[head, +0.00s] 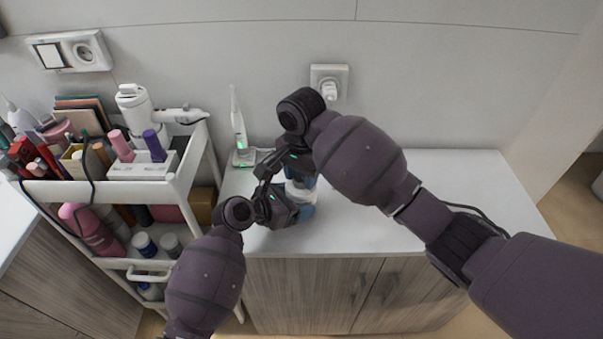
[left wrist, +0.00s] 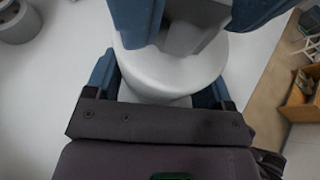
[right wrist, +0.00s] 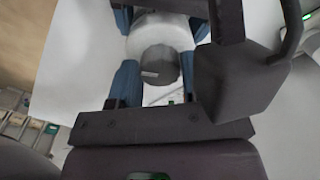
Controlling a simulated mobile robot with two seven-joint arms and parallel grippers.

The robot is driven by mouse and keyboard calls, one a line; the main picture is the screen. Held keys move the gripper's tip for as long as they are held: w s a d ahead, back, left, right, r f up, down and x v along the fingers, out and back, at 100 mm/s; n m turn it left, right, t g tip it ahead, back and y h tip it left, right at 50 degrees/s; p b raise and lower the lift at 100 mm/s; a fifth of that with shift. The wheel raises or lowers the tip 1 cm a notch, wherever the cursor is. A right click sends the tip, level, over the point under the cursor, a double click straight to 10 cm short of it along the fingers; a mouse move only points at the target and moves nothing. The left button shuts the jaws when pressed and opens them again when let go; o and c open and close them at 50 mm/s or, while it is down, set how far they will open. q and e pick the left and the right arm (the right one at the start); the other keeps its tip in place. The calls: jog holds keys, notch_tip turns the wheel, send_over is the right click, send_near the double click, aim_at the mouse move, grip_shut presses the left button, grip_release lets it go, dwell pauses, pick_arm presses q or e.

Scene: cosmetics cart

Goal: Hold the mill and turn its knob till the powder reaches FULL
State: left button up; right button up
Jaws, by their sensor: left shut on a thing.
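The mill (head: 301,192) stands upright on the white counter, mostly hidden by my grippers in the head view. My left gripper (head: 280,206) is shut around its white body, which shows between the blue fingers in the left wrist view (left wrist: 170,72). My right gripper (head: 296,165) reaches in from above. The knob also shows between those fingers in the left wrist view (left wrist: 192,38). The powder and the FULL mark cannot be made out.
A white device with a green light (head: 241,150) stands on the counter just left of the mill. A white cart (head: 188,170) full of cosmetics stands at the left. A wall socket (head: 329,82) is behind.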

aim_at(301, 177)
jog(key=o, duration=0.3)
jog(key=shift+o, duration=0.2)
notch_tip(301, 177, up, 12)
dwell(0.5)
